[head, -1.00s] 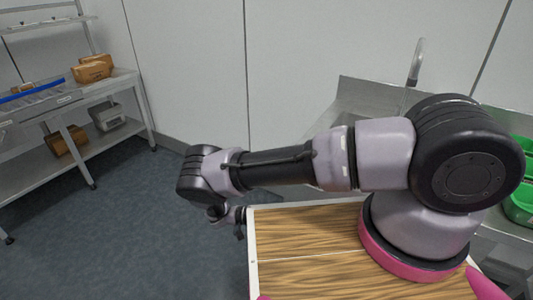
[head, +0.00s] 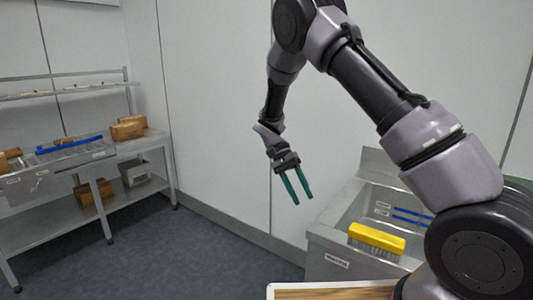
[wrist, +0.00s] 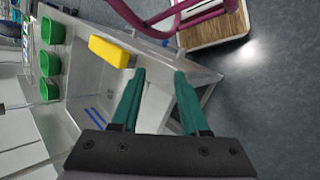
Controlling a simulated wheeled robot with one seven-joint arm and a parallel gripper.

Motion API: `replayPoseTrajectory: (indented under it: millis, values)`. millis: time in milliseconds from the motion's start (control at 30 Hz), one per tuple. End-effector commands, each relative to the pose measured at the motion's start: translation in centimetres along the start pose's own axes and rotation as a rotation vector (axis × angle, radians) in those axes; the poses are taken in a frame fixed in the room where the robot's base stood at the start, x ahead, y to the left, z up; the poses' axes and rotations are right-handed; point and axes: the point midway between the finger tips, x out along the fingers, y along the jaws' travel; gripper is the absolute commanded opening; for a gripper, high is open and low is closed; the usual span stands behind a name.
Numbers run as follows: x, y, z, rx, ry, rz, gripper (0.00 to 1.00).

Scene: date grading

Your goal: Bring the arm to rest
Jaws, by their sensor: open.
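My gripper (head: 300,198) hangs from the raised arm in the head view, left of the steel sink unit and in front of the pale wall. Its two green fingers are apart, with nothing between them. In the wrist view my gripper (wrist: 158,78) also shows open and empty, with the steel unit and floor beyond its fingertips.
A yellow brush (head: 377,239) lies on the steel sink unit (head: 326,238), near blue strips (head: 412,214). Green bins (wrist: 50,62) stand along it in the wrist view. A steel bench (head: 150,143) with cardboard boxes (head: 127,130) stands at left. The floor (head: 190,255) between is clear.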

Motion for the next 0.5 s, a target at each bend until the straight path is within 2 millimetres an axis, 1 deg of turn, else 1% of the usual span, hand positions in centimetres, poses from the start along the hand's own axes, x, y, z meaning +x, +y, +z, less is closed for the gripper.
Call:
replayPoseTrajectory:
  millis: [33,167,200,267,300,500]
  values:
    - [-1.6,1.9,0.3,-0.010,0.001,-0.070,0.45]
    - [-4.5,6.2,1.1,-0.042,0.021,-0.233,0.45]
    - [-5.3,7.5,1.4,-0.049,0.033,-0.281,0.45]
    - [-6.4,9.6,1.9,-0.060,0.053,-0.354,0.45]
    - [-7.0,10.9,2.3,-0.066,0.069,-0.400,0.45]
    - [-9.4,17.7,4.8,-0.080,0.181,-0.617,0.45]
